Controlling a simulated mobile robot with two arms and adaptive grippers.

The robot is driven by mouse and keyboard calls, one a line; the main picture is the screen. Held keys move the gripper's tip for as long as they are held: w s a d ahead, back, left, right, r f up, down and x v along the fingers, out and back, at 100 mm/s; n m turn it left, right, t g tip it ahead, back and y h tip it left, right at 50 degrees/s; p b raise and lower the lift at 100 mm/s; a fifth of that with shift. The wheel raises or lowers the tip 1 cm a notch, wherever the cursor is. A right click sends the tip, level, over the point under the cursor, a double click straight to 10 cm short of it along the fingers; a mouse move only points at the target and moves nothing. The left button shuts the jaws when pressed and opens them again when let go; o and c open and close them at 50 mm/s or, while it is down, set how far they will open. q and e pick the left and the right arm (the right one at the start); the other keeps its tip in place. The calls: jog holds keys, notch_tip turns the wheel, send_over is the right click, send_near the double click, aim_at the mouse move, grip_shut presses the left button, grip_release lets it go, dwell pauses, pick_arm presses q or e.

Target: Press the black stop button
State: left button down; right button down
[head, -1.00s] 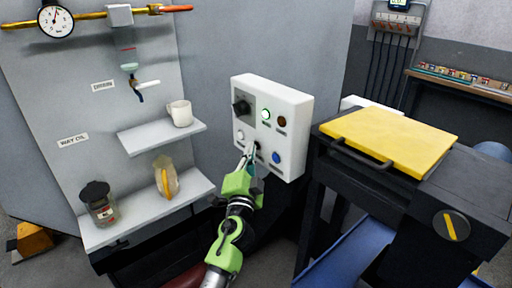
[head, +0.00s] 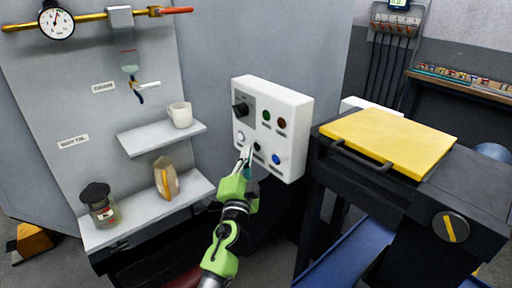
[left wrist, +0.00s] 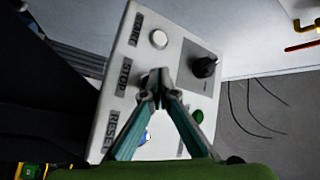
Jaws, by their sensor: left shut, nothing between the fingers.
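The black stop button (head: 257,147) shows on the white control box (head: 296,115) in the head view, between a white button (head: 241,137) and a blue button (head: 276,158). My left gripper (head: 246,152) is shut and empty, its tips just left of the black button in that view. In the left wrist view, the shut fingertips (left wrist: 158,78) are in front of the panel by the STOP label (left wrist: 123,77) and hide most of the black button. I cannot tell whether they touch it. The green lamp (head: 266,116) is dark. My right gripper is not in view.
A black knob (head: 241,109) and a dark red lamp (head: 281,123) are on the same panel. Shelves with a mug (head: 180,115) stand left. A black machine with a yellow plate (head: 390,139) stands close on the right.

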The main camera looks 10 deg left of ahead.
pick_arm(q)
jog(key=shift+s+a+p, duration=0.35)
jog(key=shift+s+a, duration=0.45)
jog(key=shift+s, duration=0.2)
jog(key=shift+s+a+p, duration=0.3)
jog(key=shift+s+a, duration=0.45)
jog(key=shift+s, duration=0.25)
jog(key=shift+f, duration=0.1)
